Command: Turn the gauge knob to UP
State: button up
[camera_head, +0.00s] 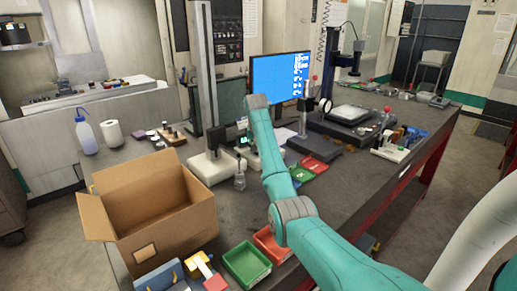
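A tall height gauge with a grey column (203,60) and a pale base (210,168) stands on the dark workbench, left of my arm. A small unit with a green-lit display (243,141) is beside the column, partly close behind my arm. I cannot make out the gauge knob or its setting at this size. My teal arm reaches from the lower right up to the middle, its upper joint in front of the monitor. My gripper is not visible; the arm hides what lies behind it.
An open cardboard box (160,210) stands at the front left. Green (247,264) and red (273,243) bins sit at the front edge. A small clear bottle (240,181) stands near the gauge base. A monitor (280,77) is behind. Bare bench (345,190) lies right of my arm.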

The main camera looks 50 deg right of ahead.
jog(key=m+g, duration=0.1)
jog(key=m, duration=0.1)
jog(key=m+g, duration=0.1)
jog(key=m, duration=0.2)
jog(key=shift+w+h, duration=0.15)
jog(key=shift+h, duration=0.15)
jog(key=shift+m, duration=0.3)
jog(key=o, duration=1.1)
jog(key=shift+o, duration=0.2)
